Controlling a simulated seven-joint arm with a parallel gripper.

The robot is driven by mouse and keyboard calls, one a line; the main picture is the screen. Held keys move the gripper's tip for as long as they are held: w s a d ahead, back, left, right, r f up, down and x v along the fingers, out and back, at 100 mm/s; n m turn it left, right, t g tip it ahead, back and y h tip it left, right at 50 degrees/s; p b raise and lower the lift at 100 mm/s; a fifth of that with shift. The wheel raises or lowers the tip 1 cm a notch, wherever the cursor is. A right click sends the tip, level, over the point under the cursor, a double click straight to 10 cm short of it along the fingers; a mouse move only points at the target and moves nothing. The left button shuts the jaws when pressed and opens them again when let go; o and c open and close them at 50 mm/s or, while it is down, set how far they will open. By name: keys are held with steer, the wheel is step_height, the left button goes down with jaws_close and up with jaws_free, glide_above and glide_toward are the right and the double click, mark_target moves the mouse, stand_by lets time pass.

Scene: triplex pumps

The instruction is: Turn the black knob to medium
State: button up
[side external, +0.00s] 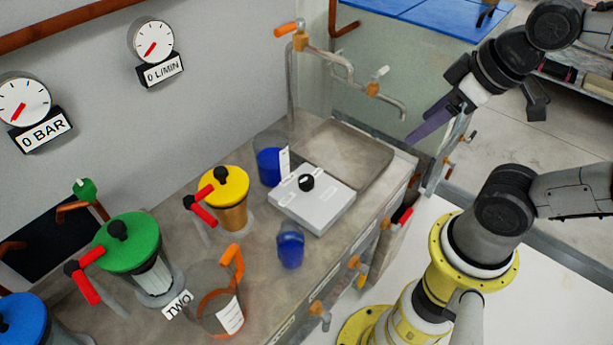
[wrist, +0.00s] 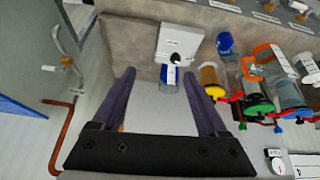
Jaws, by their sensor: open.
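A black knob (side external: 306,182) sits on top of a flat light grey box (side external: 325,207) on the bench. A white mark shows on the knob, but the setting it points to is too small to read. In the wrist view the knob (wrist: 176,58) is on the box (wrist: 190,43), ahead of the fingertips. My gripper (side external: 412,138) has purple fingers and is above and to the right of the box, well apart from the knob. In the wrist view my gripper (wrist: 158,74) is open and empty, its two fingers spread wide.
Pumps with yellow (side external: 224,186), green (side external: 133,242) and blue (side external: 20,318) lids stand to the left, with red handles. Blue containers (side external: 290,248) (side external: 269,167) stand beside the box. A sink (side external: 345,150) and pipe taps (side external: 372,88) are behind it. Gauges (side external: 152,41) hang on the wall.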

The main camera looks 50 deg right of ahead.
steer(key=n, duration=0.1)
steer(key=n+g, duration=0.5)
steer(key=n, duration=0.9)
glide_above(307, 179)
step_height(307, 179, down, 8)
step_height(307, 179, down, 13)
steer(key=shift+f, duration=0.2)
jaws_close()
